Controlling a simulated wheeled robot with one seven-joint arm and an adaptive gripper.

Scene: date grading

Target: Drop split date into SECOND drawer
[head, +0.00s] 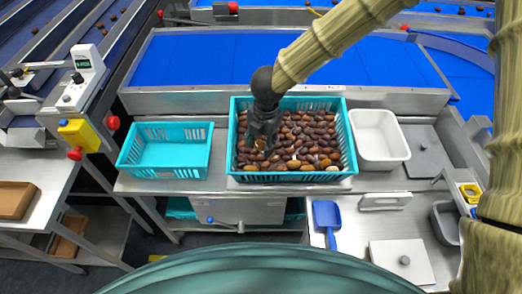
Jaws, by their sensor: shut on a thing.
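My gripper (261,146) points down into the left part of a teal crate (345,140) full of brown dates. It is shut on a date among the others. The held date is too small and too covered by the fingers to tell whether it is split. Several lighter dates (280,167) lie along the crate's front side. A steel drawer-like front (262,212) with a blue-ended handle sits under the bench below the crate. I cannot read any drawer label or tell which one is SECOND.
An empty teal crate (165,150) stands on the left of the bench and a white tub (378,138) on the right. A blue scoop (327,218) lies at the front right. A blue conveyor (200,60) runs behind. A yellow box with red knobs (78,135) is at left.

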